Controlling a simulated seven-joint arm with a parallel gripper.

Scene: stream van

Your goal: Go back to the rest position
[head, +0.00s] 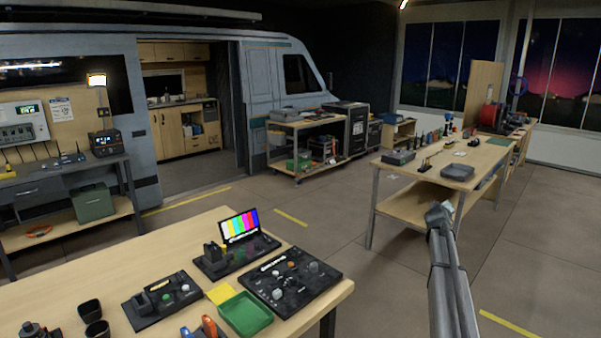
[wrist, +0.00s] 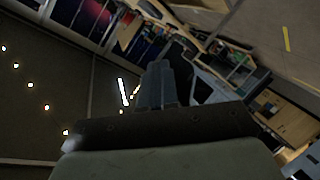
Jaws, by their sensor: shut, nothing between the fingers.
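My gripper shows in the wrist view (wrist: 160,75) with its fingers together and nothing between them. It points out into the room, and the wrist view is tilted, with window panes at the top left and the van side at the right. In the head view my arm (head: 449,270) rises from the bottom edge, right of the near table, with its end in front of the far workbench. The fingers are too small to make out there. My gripper touches nothing that I can see.
The near table (head: 150,250) holds black control panels (head: 292,280), a small colour-bar screen (head: 238,226), a green tray (head: 245,314) and dark cups (head: 90,311). A workbench (head: 425,171) with tools stands behind my arm. The floor (head: 390,290) between the near table and my arm is clear.

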